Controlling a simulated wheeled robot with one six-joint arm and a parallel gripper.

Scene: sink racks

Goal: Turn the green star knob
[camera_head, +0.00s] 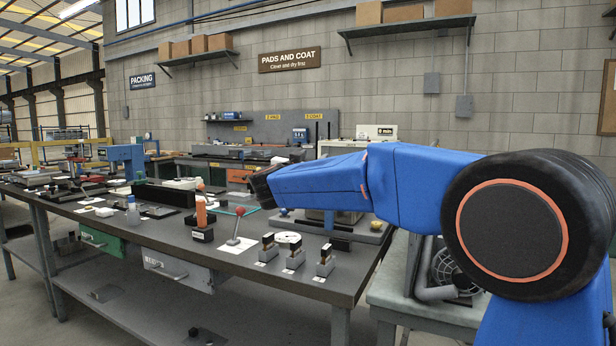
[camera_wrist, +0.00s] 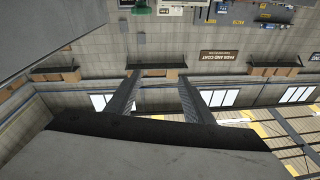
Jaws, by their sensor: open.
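I cannot make out a green star knob for certain in either view. A small green spot (camera_head: 138,176) shows by the blue machine on the bench in the head view, too small to identify. My gripper (camera_head: 258,186) is at the end of my blue arm, above the bench and pointing left. In the wrist view my gripper's two dark fingers (camera_wrist: 158,76) stand apart with nothing between them. That view shows mostly the wall, shelves and roof.
A grey side table (camera_head: 430,308) stands right.

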